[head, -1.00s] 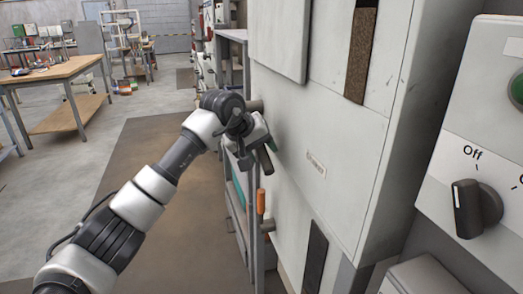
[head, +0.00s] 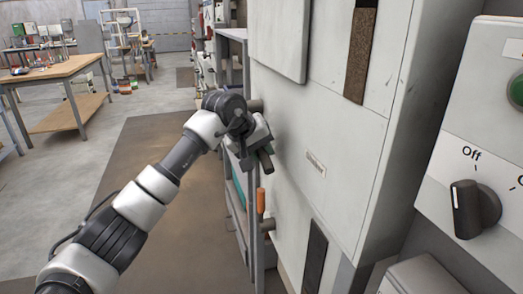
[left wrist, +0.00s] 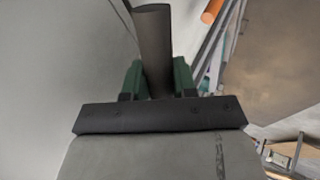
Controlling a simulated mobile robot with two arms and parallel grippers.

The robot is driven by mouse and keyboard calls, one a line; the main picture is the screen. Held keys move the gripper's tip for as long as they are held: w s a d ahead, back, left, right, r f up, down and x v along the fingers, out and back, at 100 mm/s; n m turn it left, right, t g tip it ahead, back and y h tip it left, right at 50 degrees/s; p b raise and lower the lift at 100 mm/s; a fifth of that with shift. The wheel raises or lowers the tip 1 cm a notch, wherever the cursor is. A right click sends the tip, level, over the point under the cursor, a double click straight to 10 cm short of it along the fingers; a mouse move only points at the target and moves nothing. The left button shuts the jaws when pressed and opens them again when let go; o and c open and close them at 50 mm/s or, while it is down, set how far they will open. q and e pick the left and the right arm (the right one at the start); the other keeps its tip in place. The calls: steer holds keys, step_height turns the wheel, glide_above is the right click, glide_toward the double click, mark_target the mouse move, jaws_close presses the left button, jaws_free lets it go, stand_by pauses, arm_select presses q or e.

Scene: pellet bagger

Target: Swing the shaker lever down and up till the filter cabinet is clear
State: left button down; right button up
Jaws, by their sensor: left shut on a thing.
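The filter cabinet (head: 330,130) is a tall pale grey box with a small label on its face. A dark, rod-shaped handle (left wrist: 154,45), which looks like the shaker lever, stands between the green fingers of my left gripper (left wrist: 157,78). My left gripper is shut on it, close beside the cabinet's left face. In the head view the left gripper (head: 258,148) partly hides the lever, and its pivot cannot be made out for certain. A brown, speckled strip (head: 361,55) shows high on the cabinet. My right gripper is not in view.
An orange handle (head: 261,200) stands just below my left gripper, near a grey stub (head: 267,226). A control panel with an Off knob (head: 475,208) and a green button is at the right. Shelving stands behind the gripper. The floor at left is open up to a wooden workbench (head: 60,72).

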arm_select(q)
steer(key=r+g+p, duration=0.1)
steer(key=r+p, duration=0.1)
steer(key=p, duration=0.1)
steer(key=r+n+g+h+p, duration=0.1)
steer(key=r+g+p, duration=0.1)
steer(key=r+p, duration=0.1)
steer(key=r+g+p, duration=0.1)
steer(key=r+p, duration=0.2)
steer(key=p, duration=0.1)
steer(key=shift+s+d+n+h, duration=0.15)
steer(key=shift+s+n+h, duration=0.25)
steer(key=shift+w+r+g+h+p, duration=0.15)
steer(key=shift+r+g+h+p, duration=0.15)
steer(key=shift+r+g+p, duration=0.8)
steer(key=shift+f+t, duration=0.3)
steer(key=c, duration=0.9)
jaws_free()
steer(key=shift+a+r, duration=0.3)
steer(key=shift+a, duration=0.05)
steer(key=v, duration=1)
